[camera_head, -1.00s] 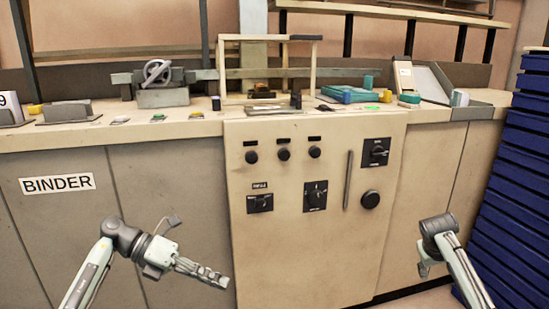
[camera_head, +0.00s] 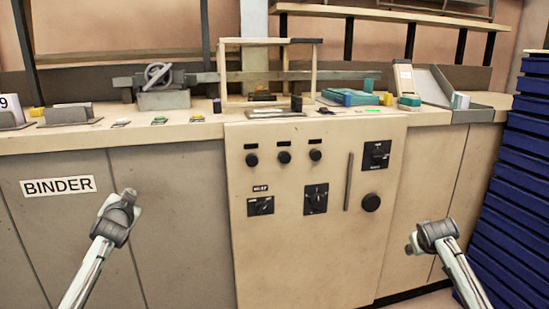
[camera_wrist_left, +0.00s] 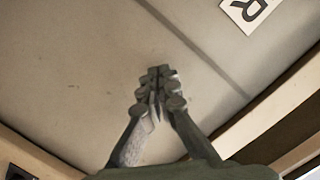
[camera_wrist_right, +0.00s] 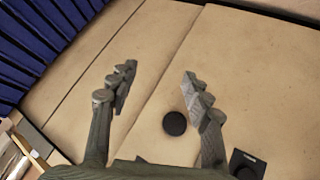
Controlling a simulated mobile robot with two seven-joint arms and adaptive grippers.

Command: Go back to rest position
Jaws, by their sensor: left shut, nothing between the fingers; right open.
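My left gripper (camera_wrist_left: 158,75) shows in the left wrist view with its fingertips together and nothing between them. My right gripper (camera_wrist_right: 159,72) is open and empty in the right wrist view, in front of the beige machine front with a round black knob (camera_wrist_right: 175,124).
The long binder machine (camera_head: 300,240) stands across the front, with knobs, switches and a vertical handle (camera_head: 348,180). Its top (camera_head: 225,120) carries a wheel clamp, a frame and small blocks. A stack of blue trays (camera_head: 520,190) stands at the right. The space between my arms is clear.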

